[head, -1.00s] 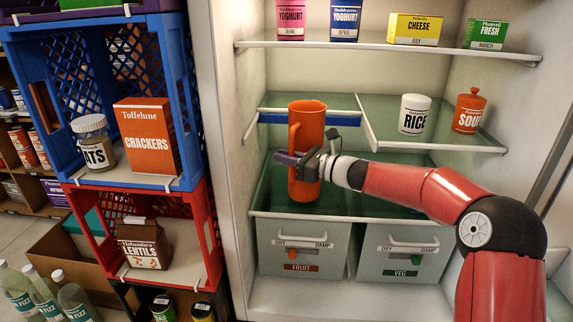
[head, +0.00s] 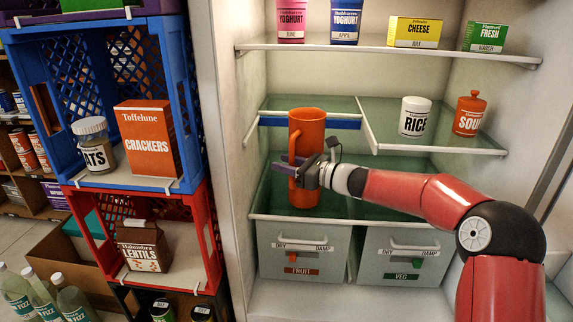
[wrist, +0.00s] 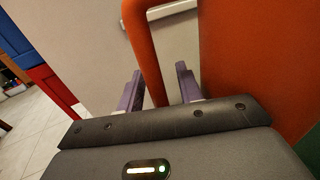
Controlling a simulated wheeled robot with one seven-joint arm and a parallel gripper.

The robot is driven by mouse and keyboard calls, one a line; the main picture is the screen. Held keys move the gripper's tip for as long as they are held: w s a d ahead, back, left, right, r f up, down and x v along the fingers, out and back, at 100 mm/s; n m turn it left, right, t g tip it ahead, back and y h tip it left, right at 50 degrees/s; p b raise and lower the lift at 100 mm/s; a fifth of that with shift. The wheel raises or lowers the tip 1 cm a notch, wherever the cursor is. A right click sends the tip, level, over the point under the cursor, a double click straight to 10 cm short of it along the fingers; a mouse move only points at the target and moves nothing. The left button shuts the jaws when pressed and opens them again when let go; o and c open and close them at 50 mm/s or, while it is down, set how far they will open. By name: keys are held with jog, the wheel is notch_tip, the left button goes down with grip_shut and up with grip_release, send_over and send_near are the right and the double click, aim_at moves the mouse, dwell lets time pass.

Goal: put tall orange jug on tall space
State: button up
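The tall orange jug (head: 306,142) stands upright, apparently on the green glass shelf (head: 350,209) above the drawers, at the left of the fridge. Its upper part rises past the level of the middle shelf, in the tall space in front of that shelf's set-back left part. My gripper (head: 297,167) is at the jug's handle from the right. In the wrist view, the purple fingers (wrist: 158,88) are apart, one on each side of the handle (wrist: 146,50), with gaps beside it. The jug body (wrist: 250,60) fills the right of that view. Its base contact is hard to judge.
The top shelf (head: 390,50) holds yoghurts and boxes. Fruit and veg drawers (head: 300,248) lie below. A blue crate (head: 40,100) and a red crate (head: 208,235) stand left.

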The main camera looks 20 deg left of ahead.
jog(key=s+d, duration=0.2)
jog(key=d, duration=1)
jog(key=s+d+f+n+g+h, duration=0.1)
jog(key=s+d+n+h, duration=0.1)
jog(key=s+n+h, duration=0.4)
jog(key=s+d+f+n+g+h, duration=0.1)
jog(key=s+d+n+h, duration=0.15)
jog(key=s, duration=0.55)
jog(key=s+d+f+n+t+h, duration=0.1)
jog(key=s+d+n+t+h, duration=0.3)
jog(key=s+d+n+h, duration=0.5)
jog(key=s+d+n, duration=0.2)
jog(key=s+d, duration=0.9)
jog(key=d, duration=0.3)
jog(key=shift+s+t, duration=0.2)
jog(key=shift+t, duration=0.2)
jog(key=shift+f, duration=0.1)
notch_tip(320, 180, up, 8)
jog(key=p, duration=0.8)
